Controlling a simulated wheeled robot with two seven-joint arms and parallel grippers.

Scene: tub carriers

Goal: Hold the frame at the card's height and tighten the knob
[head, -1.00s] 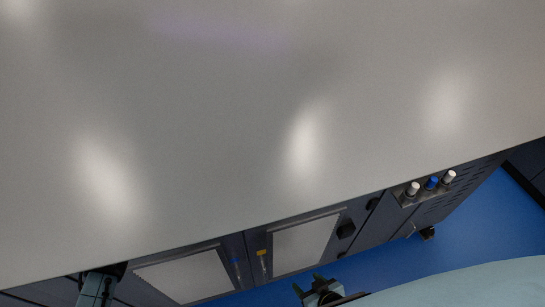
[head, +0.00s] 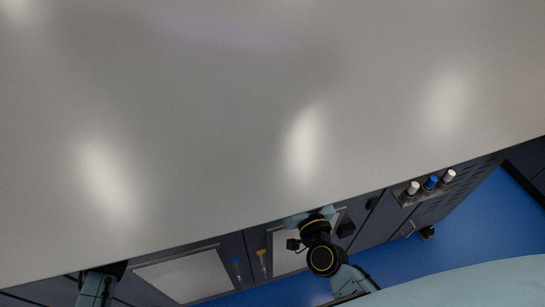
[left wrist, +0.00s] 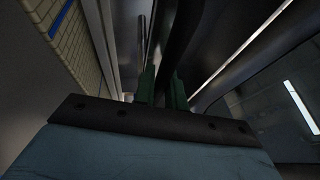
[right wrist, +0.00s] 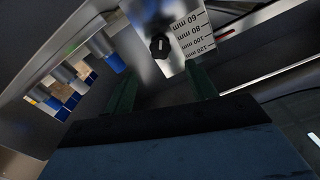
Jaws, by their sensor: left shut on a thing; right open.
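The knob (right wrist: 160,46) is small, round and black with a white mark, on a metal plate in the right wrist view. A white scale (right wrist: 195,38) marked from 60 to 120 mm stands to its right. My right gripper (right wrist: 163,88) is open, its green fingers apart, with the knob beyond and between them, not visibly touched. My left gripper (left wrist: 163,88) is shut on a dark bar (left wrist: 178,40), which looks like part of the frame. I cannot make out the card. In the head view both grippers are hidden by the large grey surface.
The grey surface (head: 220,120) fills most of the head view. Below its edge are dark cabinets with white panels (head: 182,275) and a holder of white- and blue-capped items (head: 431,183). Metal cylinders with blue parts (right wrist: 100,45) stand left of my right gripper.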

